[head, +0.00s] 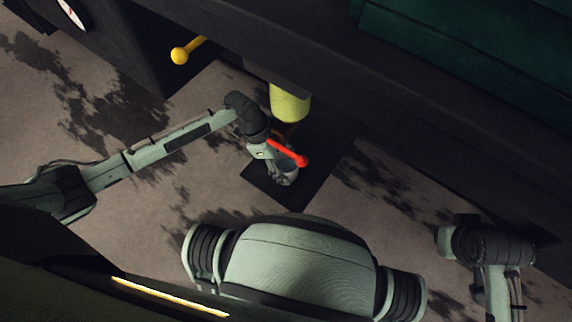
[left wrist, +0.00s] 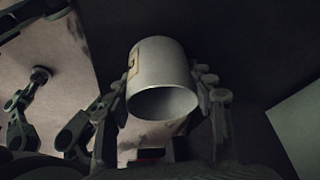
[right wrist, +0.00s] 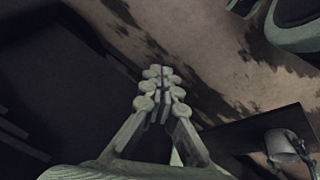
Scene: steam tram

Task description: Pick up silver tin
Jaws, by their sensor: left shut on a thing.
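The silver tin (left wrist: 158,68) is a pale grey cylinder with a small tan label on its side. In the left wrist view its open end faces the camera. My left gripper (left wrist: 165,100) is shut on it, with the fingers against opposite sides. In the head view the left gripper (head: 284,174) is over a dark mat, and the tin is mostly hidden by it. The tin also shows at the lower right of the right wrist view (right wrist: 276,143). My right gripper (right wrist: 159,82) has its fingers together with nothing visible between them, away from the tin.
A red-handled lever (head: 288,152) passes close by the left gripper. A yellow-green cylinder (head: 290,103) stands just behind it. A yellow-knobbed lever (head: 183,54) is at the upper left. The dark mat (head: 262,188) lies on the stained floor. A green seat (head: 470,50) is at the upper right.

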